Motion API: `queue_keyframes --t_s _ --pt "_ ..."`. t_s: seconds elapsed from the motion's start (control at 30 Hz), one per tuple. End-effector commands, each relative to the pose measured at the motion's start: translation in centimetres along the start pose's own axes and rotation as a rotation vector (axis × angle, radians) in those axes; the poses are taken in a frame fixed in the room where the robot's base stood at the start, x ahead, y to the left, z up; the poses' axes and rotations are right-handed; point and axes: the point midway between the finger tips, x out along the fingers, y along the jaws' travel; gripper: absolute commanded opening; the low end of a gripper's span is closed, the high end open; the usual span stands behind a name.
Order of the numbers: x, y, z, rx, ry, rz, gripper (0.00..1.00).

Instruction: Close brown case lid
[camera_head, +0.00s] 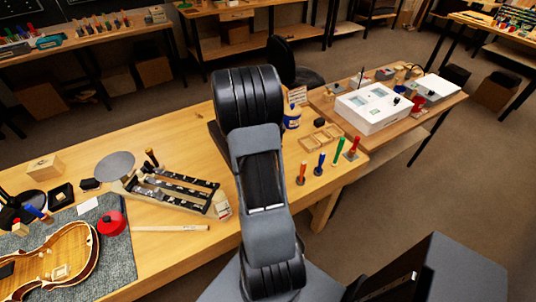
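I cannot make out a brown case with a lid in the head view; my arm hides part of the bench top. A small light-wood box (43,167) sits at the left of the workbench (180,243), but I cannot tell whether it has a lid.
A violin body (48,262) lies on a grey mat (118,262) at lower left. A long jig (175,190) stands left of my arm. Upright coloured-handled tools (320,163) stand near the right edge. A white machine (373,107) sits on a side table. Bare bench shows below the jig.

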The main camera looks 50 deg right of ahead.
Motion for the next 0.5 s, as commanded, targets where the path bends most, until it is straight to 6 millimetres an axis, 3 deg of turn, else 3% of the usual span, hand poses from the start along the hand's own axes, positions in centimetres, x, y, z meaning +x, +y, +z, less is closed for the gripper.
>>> queue_keyframes --t_s 0.5 --pt "1.34 0.03 -0.06 0.001 0.0 0.0 0.0"
